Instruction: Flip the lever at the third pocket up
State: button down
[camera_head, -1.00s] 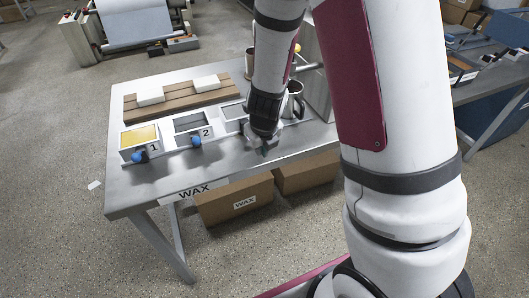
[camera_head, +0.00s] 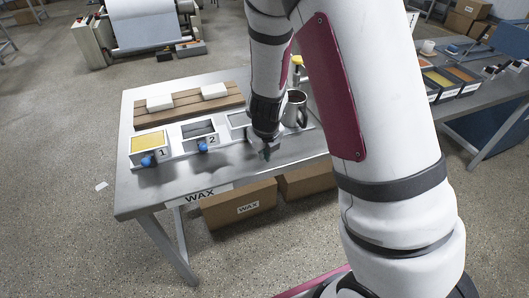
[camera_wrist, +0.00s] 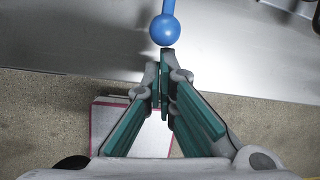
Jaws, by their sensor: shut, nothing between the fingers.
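The third pocket (camera_head: 237,120) is the rightmost in the row on the metal table, partly hidden behind my arm in the head view. Its lever is hidden there. In the wrist view a blue ball knob on a short stem, the lever (camera_wrist: 164,30), points toward my gripper. My gripper (camera_head: 266,153) is shut and empty, low over the table in front of the third pocket. In the wrist view the closed fingertips (camera_wrist: 165,58) sit just below the knob in the picture; whether they touch it I cannot tell.
Pocket 1 (camera_head: 149,143) holds yellow material, and pocket 2 (camera_head: 199,131) is grey; both have blue knobs in front. A metal mug (camera_head: 295,110) stands close right of my wrist. Wooden slats with white blocks (camera_head: 159,103) lie behind. The table's front is clear.

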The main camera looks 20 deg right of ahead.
jog(key=shift+r+g+p, duration=0.5)
jog(key=shift+p, duration=0.9)
jog(key=shift+w+r+p, duration=0.15)
jog(key=shift+r+p, duration=0.2)
jog(key=shift+p, duration=0.35)
jog(key=shift+r, duration=0.15)
jog(key=shift+w+a+r+p, duration=0.1)
jog(key=shift+w+r+p, duration=0.35)
jog(key=shift+r, duration=0.3)
jog(key=shift+w+r+p, duration=0.35)
jog(key=shift+r+p, duration=0.05)
jog(key=shift+r, duration=0.4)
jog(key=shift+r+p, duration=0.4)
jog(key=shift+r, duration=0.25)
